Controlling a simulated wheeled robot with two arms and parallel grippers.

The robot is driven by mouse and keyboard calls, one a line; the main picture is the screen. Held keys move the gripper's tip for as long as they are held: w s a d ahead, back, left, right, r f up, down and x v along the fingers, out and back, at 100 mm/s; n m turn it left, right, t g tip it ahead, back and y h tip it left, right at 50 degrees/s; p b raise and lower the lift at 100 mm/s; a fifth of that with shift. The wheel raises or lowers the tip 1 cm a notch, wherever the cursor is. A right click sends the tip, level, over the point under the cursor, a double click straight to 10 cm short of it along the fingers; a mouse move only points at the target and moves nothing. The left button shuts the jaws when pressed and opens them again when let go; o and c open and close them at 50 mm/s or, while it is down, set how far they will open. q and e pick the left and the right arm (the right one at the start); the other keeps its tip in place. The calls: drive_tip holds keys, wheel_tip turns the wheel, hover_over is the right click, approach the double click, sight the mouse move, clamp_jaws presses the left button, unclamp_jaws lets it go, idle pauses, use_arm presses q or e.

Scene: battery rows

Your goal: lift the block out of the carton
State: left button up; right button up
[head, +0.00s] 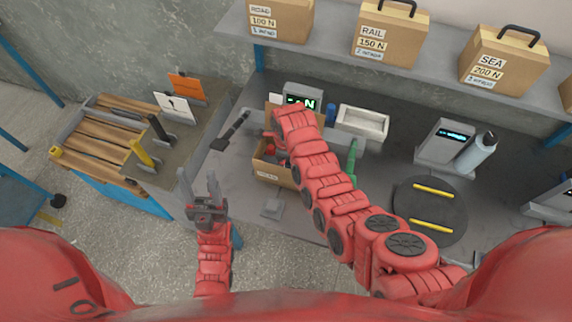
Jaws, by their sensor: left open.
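The open carton (265,175), brown with a pale label on its front, stands on the grey bench left of centre. My right arm reaches across the bench from the lower right, and its end bends down over the carton. The arm covers much of the carton's inside. I cannot make out the block, and the fingers of my right gripper are hidden. My left gripper (200,181) is open and empty, with its fingers spread upward, left of the carton near the bench's front edge and apart from it.
A small display (302,97) and a white tray (363,122) stand behind the carton. A black-handled tool (233,130) lies to its left, and a green upright piece (352,158) is to its right. A dark round mat (430,211) with yellow strips lies right. A shelf with boxes hangs above.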

clamp_jaws()
drive_tip(key=shift+r, duration=0.1)
drive_tip(key=shift+w, duration=0.1)
idle(0.3)
